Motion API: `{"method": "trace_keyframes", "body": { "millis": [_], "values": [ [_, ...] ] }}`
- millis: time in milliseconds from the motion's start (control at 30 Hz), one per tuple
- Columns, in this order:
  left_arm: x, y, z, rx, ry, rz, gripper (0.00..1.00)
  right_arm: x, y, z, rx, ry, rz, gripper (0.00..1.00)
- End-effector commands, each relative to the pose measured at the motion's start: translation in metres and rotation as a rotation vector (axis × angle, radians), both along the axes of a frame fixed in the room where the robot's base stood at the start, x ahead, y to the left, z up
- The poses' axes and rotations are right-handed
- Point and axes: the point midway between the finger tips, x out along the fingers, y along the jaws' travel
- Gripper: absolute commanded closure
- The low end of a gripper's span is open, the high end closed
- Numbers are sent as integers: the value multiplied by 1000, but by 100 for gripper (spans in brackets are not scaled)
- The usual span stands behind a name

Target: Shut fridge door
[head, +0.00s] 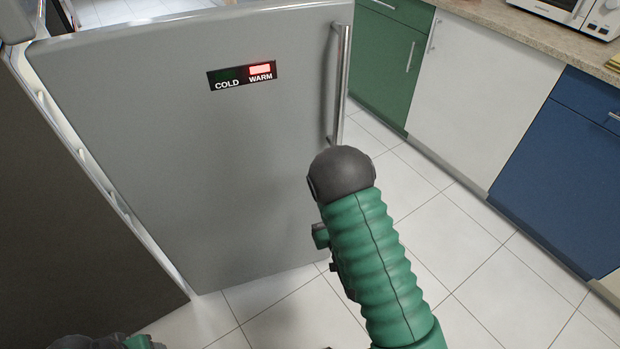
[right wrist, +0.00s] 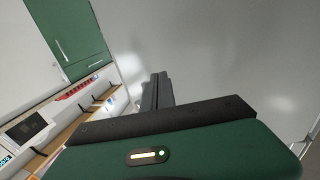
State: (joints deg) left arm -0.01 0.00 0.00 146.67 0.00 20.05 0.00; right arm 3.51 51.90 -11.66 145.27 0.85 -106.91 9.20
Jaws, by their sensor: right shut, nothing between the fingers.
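The fridge door (head: 200,150) is a large grey panel standing open in the head view. A vertical metal handle (head: 341,85) is on its right side. The door's display reads COLD and WARM (head: 242,75), with a red light lit above WARM. My right arm reaches up in front of the door's lower right part; its fingers are hidden in the head view. In the right wrist view my right gripper (right wrist: 157,90) is shut and empty, in front of a pale grey surface; contact cannot be told. Only a bit of my left arm shows at the bottom left; its fingers are out of view.
A dark panel (head: 70,220) stands left of the door. Green (head: 385,60), white (head: 465,90) and blue (head: 560,160) cabinets line the right, under a counter (head: 530,30) with a microwave (head: 575,12). The tiled floor (head: 470,270) between is clear.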

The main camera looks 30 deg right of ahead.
Motion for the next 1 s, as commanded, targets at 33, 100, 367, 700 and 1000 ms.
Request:
{"method": "trace_keyframes", "body": {
  "millis": [33, 100, 367, 700, 1000],
  "values": [
    [0, 0, -14, 0, -1, 0, 37, 10, -1, -5, -3, -8, 2, 100],
    [0, 0, -36, 0, 0, 0, 37, 15, -1, -11, -2, -7, 3, 100],
    [-1, 1, -94, 0, 0, 0, 37, 29, -5, -10, -1, -7, 1, 100],
    [0, 1, -84, 0, 0, 0, 37, 83, -17, 1, -1, 2, 1, 100],
    [-1, 1, -84, 0, 0, 0, 37, 94, -19, 0, 0, 2, 0, 100]
  ]
}}
